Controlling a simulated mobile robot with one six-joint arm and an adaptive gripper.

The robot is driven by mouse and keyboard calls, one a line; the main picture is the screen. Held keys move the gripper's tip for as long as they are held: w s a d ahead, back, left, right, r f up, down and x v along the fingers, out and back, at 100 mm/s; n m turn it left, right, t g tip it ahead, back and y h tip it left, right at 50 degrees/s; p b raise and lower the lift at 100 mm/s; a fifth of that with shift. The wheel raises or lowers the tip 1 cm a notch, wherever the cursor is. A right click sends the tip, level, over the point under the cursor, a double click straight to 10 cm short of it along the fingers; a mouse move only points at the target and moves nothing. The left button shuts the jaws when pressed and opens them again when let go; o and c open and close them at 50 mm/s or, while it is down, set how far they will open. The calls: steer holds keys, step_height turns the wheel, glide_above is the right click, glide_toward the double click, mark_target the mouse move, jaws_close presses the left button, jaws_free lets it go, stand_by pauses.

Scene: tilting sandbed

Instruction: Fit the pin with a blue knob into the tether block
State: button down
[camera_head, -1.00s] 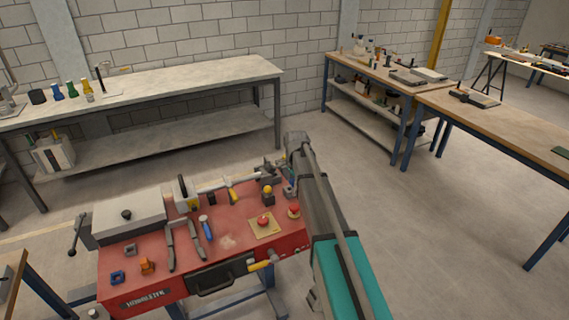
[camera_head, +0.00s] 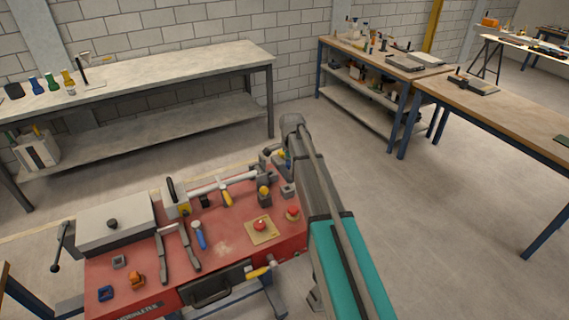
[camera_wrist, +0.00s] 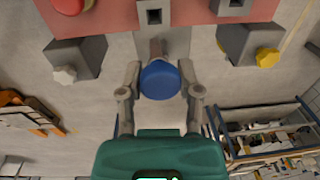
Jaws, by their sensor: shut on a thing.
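The blue knob (camera_wrist: 160,80) of the pin sits between the two fingers of my gripper (camera_wrist: 160,92), which is shut on it. The pin's brownish shaft shows beyond the knob, pointing to a grey block with a square hole (camera_wrist: 154,16) at the red bench edge. Whether the shaft touches this block, I cannot tell. Grey blocks with a pale knob (camera_wrist: 64,75) and a yellow knob (camera_wrist: 267,57) stand left and right. Which block is the tether block is not clear. In the head view a small blue spot (camera_head: 288,156) shows by my arm's end, mostly hidden.
A shelf unit (camera_wrist: 265,135) shows low right in the wrist view. Open floor lies right of the bench.

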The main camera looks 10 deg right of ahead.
steer(key=shift+a, duration=0.2)
steer(key=shift+a, duration=0.15)
steer(key=shift+s+a, duration=0.1)
steer(key=shift+s, duration=0.05)
steer(key=shift+t, duration=0.3)
step_height(320, 180, down, 4)
steer(key=b, duration=0.4)
steer(key=shift+f, duration=0.2)
steer(key=shift+f+b, duration=2.3)
steer(key=shift+b, duration=0.25)
stand_by(1.3)
steer(key=shift+c, duration=1)
jaws_free()
